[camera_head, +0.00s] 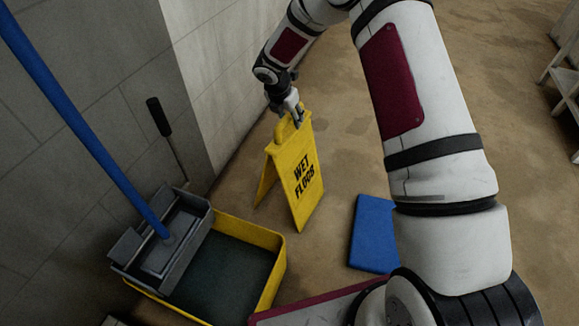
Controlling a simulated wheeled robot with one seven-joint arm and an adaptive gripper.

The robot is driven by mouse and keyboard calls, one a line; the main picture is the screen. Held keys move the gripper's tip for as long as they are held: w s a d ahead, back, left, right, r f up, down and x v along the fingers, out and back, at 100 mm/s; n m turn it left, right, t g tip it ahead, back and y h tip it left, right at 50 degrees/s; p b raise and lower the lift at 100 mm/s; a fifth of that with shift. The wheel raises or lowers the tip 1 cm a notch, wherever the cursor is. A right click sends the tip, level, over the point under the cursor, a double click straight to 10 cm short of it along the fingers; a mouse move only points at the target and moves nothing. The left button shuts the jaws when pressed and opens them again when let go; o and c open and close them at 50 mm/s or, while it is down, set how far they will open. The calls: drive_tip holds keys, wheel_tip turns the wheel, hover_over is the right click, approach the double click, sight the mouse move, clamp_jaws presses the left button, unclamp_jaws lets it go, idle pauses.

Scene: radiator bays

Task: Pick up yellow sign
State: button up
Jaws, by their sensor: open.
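The yellow sign (301,182) stands upright on the floor, unfolded like a tent, with black "WET FLOOR" lettering on its front panel. Its top has a handle loop. My gripper (296,116) points down at the top of the sign, right at the handle. The jaws are open. The fingers overlap the handle in this view, and I cannot tell whether they touch it or are around it.
A yellow mop bucket (272,262) with a grey wringer (172,242) stands at the lower left, with a blue pole (85,125) leaning up from it. A blue flat slab (371,234) lies right of the sign. Tiled walls rise at left. A white shelf (566,80) stands at far right.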

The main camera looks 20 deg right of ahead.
drive_tip(key=shift+f, duration=0.25)
idle(0.3)
clamp_jaws()
